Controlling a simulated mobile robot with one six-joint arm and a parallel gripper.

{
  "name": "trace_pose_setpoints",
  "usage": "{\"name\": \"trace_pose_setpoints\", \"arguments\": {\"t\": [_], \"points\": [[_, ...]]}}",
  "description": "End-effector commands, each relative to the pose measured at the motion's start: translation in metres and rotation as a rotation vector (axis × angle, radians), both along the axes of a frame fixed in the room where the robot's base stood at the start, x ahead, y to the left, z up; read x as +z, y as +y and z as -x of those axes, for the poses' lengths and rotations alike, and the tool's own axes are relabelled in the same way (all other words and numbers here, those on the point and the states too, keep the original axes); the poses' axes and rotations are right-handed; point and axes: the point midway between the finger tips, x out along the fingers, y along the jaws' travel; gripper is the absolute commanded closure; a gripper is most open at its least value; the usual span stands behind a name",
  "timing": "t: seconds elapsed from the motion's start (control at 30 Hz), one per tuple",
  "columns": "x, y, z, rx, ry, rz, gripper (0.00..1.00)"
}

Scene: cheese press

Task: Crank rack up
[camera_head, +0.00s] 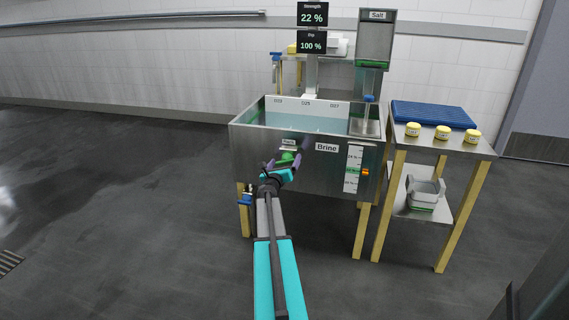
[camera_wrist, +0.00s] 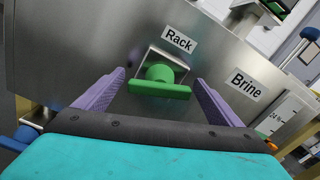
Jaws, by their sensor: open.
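The green rack crank (camera_wrist: 160,88) is on the front wall of the steel brine tank, under a "Rack" label (camera_wrist: 179,39). The crank also shows in the head view (camera_head: 288,157), partly behind my gripper. My gripper (camera_head: 290,163) is in front of the tank. In the wrist view its two purple fingers (camera_wrist: 160,92) are open, one on each side of the green handle, with gaps to it. The handle's bar lies nearly level in that view. The brine tank (camera_head: 260,150) holds pale blue liquid. The rack itself cannot be made out.
A "Brine" label (camera_head: 327,147) and a level gauge (camera_head: 353,168) are right of the crank. A salt dispenser (camera_head: 375,40) stands behind. Floor to the left is free.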

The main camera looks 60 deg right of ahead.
Motion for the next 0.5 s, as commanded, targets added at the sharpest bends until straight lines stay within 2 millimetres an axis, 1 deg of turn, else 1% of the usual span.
{"name": "trace_pose_setpoints", "arguments": {"t": [0.27, 0.5], "points": [[0.0001, -0.0003, 0.0001, 0.000, 0.000, 0.000, 0.11], [-0.0001, -0.0001, -0.0006, 0.001, 0.000, 0.000, 0.51]]}}
